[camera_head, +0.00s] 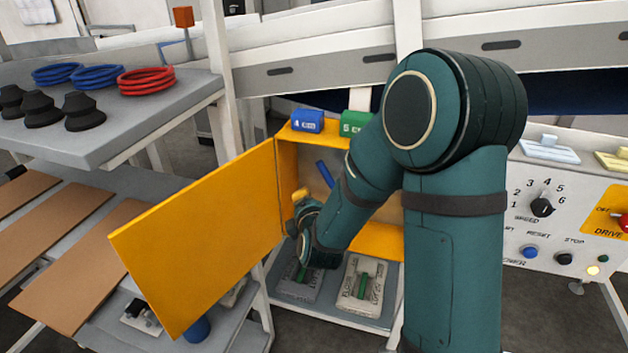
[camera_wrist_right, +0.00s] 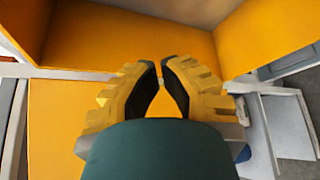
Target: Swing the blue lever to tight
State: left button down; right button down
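The blue lever (camera_head: 325,173) is a short slanted bar inside the open yellow cabinet (camera_head: 288,165). Its lower end is partly hidden by my right arm, and no tight mark can be made out. My right gripper (camera_head: 300,195) is at the cabinet opening, left of and a little below the lever, apart from it. In the right wrist view its yellow fingers (camera_wrist_right: 160,64) have their tips almost together, with nothing between them. The lever cannot be made out in that view. My left gripper does not show.
The cabinet's yellow door (camera_head: 200,240) stands open to the left. Blue (camera_head: 308,121) and green (camera_head: 355,124) blocks sit on the cabinet top. Grey pads with green handles (camera_head: 362,285) lie below. A control panel (camera_head: 560,220) is at right. A shelf with rings (camera_head: 146,81) is at left.

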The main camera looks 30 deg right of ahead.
jog(key=w+d+b, duration=0.2)
jog(key=w+d, duration=0.4)
jog(key=shift+w+d+f, duration=0.25)
jog(key=shift+w+f, duration=0.15)
dwell(0.4)
